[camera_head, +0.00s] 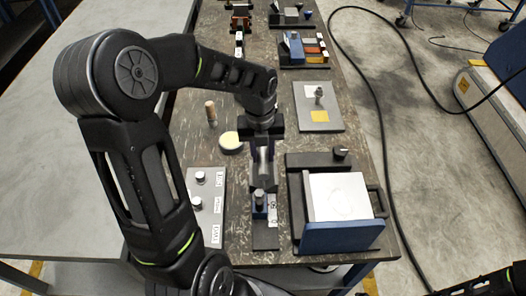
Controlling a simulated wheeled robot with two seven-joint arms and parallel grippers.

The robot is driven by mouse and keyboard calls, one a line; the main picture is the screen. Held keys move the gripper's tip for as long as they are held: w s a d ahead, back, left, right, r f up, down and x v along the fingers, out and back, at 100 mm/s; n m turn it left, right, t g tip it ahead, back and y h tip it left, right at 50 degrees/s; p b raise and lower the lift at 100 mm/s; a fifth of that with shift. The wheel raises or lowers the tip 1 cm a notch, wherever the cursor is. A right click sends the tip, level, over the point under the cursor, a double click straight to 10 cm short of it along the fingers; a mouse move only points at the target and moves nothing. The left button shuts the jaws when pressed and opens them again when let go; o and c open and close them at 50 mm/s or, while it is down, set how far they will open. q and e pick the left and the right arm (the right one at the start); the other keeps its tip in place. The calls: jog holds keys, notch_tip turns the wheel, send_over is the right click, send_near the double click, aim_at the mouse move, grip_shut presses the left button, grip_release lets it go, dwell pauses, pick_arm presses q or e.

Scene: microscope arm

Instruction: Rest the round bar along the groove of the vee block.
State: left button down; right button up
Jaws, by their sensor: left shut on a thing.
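My left gripper (262,172) points down over the front middle of the bench. Its jaws are shut on a small grey piece, which I take to be the round bar; the fingers hide most of it. Just below the jaws is a small dark fixture with a blue part and a white label (272,212), on a dark base plate (265,240). The vee block cannot be told apart clearly there, and I cannot tell whether the held piece touches anything. My right gripper is out of view; only part of that arm shows at the lower right corner.
A blue-fronted device with a white plate (340,197) stands close on the right. A grey panel with knobs (207,200) lies on the left. A round cream disc (230,141) and a wooden peg (211,113) stand behind it. A grey plate (318,107) lies at the back right.

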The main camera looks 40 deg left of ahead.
pick_arm(q)
jog(key=shift+f+b, duration=1.05)
jog(key=shift+f, duration=0.75)
jog(key=c, duration=1)
grip_release()
notch_tip(320, 180, up, 8)
jog(key=shift+s+a+f, duration=0.1)
